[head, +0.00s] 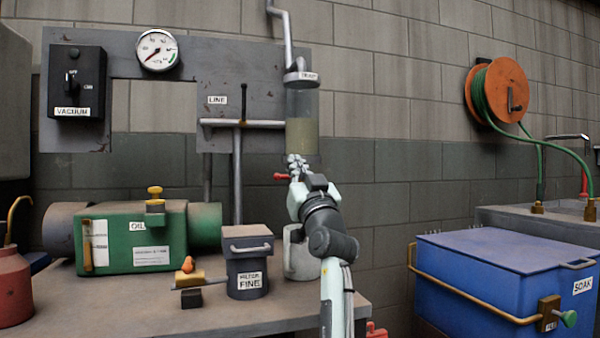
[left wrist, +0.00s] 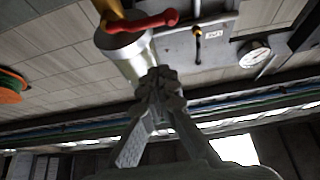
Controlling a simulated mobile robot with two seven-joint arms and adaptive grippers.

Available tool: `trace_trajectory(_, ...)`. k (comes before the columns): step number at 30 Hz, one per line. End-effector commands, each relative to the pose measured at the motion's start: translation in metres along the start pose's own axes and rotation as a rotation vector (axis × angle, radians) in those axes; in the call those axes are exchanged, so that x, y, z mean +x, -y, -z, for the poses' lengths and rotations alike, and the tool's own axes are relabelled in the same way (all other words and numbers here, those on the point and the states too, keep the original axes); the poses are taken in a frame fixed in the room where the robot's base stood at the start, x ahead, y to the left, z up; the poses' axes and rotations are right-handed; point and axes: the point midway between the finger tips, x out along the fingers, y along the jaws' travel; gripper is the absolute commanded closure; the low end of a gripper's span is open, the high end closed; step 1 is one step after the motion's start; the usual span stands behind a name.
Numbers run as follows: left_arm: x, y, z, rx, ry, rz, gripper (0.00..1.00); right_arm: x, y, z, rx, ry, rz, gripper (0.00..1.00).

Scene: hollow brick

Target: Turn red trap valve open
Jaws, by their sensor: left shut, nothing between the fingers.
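The trap (head: 302,135) is a clear cylinder with yellowish liquid, mounted on the grey wall panel. The red valve handle (head: 283,176) sticks out to the left below it, partly hidden by my left gripper (head: 297,165). In the left wrist view the red handle (left wrist: 143,22) lies crosswise by a brass-coloured fitting (left wrist: 112,12). My left gripper (left wrist: 158,78) is shut and empty there, its tips in front of the trap's body and apart from the handle in that picture. Whether it touches the trap cannot be told. My right gripper is not in view.
The line valve (head: 243,105), the gauge (head: 157,50) and the vacuum switch box (head: 77,82) are on the panel. On the bench are a green oil pump (head: 120,240), a filter canister (head: 248,262) and a pale pot (head: 300,262). A blue soak tank (head: 490,275) stands right.

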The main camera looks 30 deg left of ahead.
Motion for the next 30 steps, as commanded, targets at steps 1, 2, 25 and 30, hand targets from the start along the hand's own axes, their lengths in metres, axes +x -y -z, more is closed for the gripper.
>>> trace_trajectory(1, 0.014, 0.001, 0.003, 0.002, -0.001, 0.002, 1.00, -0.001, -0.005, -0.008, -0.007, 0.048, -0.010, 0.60)
trace_trajectory(2, 0.020, 0.002, 0.003, 0.002, -0.002, 0.003, 1.00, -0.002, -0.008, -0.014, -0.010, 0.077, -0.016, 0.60)
trace_trajectory(25, 0.025, 0.000, -0.038, 0.001, 0.001, 0.000, 1.00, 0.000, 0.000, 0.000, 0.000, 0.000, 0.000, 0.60)
trace_trajectory(30, 0.025, 0.001, -0.039, -0.002, 0.001, 0.002, 1.00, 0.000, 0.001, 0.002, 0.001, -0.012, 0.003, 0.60)
